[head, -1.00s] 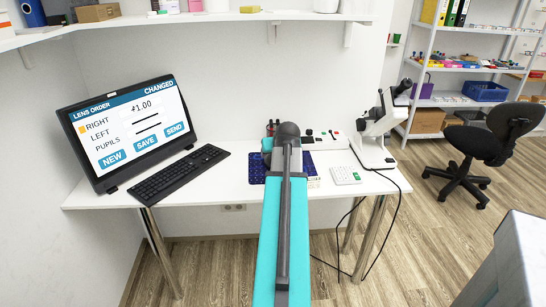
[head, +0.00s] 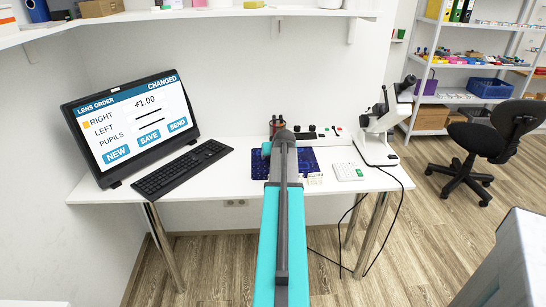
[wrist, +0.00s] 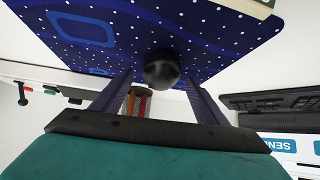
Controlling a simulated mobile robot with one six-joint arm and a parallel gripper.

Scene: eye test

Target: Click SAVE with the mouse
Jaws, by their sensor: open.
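The monitor (head: 130,122) at the left of the desk shows LENS ORDER and CHANGED, with an orange mark beside RIGHT and +1.00. The SAVE button (head: 149,143) sits between NEW and SEND. I cannot make out a pointer. A dark blue mat with white dots (head: 308,160) lies behind my arm, and it fills the top of the wrist view (wrist: 225,28). A rounded black thing, likely the mouse (wrist: 162,70), shows against the mat. My gripper (wrist: 160,80) is open, its fingers on either side of this thing's lower part; contact is unclear. My arm hides both in the head view.
A black keyboard (head: 182,168) lies in front of the monitor. Right of the mat are a white calculator-like device (head: 347,172) and a white microscope (head: 380,125). A cable hangs off the desk's right end. A black chair (head: 490,145) stands further right.

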